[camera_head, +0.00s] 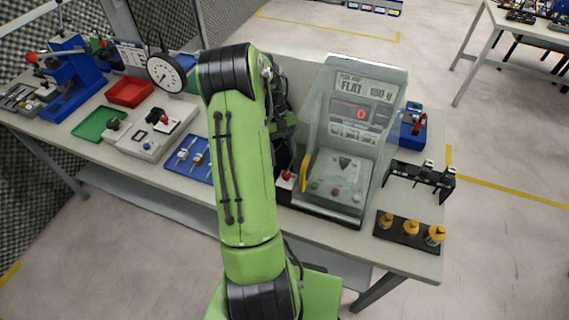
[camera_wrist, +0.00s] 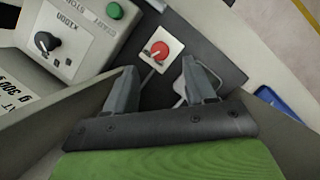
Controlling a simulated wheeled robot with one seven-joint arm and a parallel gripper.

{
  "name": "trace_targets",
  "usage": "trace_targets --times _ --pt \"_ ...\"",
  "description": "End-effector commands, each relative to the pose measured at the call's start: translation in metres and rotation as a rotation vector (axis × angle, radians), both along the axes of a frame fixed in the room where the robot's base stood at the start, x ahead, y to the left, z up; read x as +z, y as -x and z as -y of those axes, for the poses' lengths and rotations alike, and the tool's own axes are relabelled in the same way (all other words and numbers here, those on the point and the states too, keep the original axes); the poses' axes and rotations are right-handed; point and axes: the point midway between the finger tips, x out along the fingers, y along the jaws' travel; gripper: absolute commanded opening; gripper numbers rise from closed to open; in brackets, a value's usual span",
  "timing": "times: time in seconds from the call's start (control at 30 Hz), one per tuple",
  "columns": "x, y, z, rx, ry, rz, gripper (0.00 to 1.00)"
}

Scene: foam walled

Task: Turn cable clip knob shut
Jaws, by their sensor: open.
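A small red knob (camera_wrist: 160,51) sits on a white square plate (camera_wrist: 150,63) in the wrist view. What looks like the same red knob (camera_head: 287,176) shows just right of my arm in the head view. I cannot tell for certain that it is the cable clip knob. My gripper (camera_wrist: 160,69) is open and empty, its fingertips on either side of the plate's near edge in the picture, with the knob just beyond them. Whether the fingers touch anything is unclear. A thin pale loop (camera_wrist: 180,98) shows beside the right finger. My arm hides most of the gripper in the head view.
A grey control box (camera_wrist: 72,40) with a black knob and green button is at upper left in the wrist view. A clear-shielded tester (camera_head: 345,140) with a yellow handle stands right of my arm. Yellow-topped parts (camera_head: 410,228) and a black rack (camera_head: 420,178) are further right.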

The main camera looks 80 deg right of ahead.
Motion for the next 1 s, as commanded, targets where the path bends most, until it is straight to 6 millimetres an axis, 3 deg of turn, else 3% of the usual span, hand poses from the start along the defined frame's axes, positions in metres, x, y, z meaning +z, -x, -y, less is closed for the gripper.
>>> trace_targets --times 0.13,0.47,0.7,0.8,0.9,1.0 --pt "0.017 -0.005 0.005 0.001 0.000 0.000 0.55" --pt "0.022 -0.007 0.005 0.011 -0.002 0.000 0.54" --pt "0.081 -0.031 0.003 0.289 0.000 0.004 0.54" --pt "0.096 -0.038 0.003 0.395 -0.001 0.001 0.54" --pt "0.098 -0.041 0.003 0.445 -0.004 -0.003 0.54" --pt "0.087 -0.038 0.001 0.452 -0.006 -0.003 0.54"
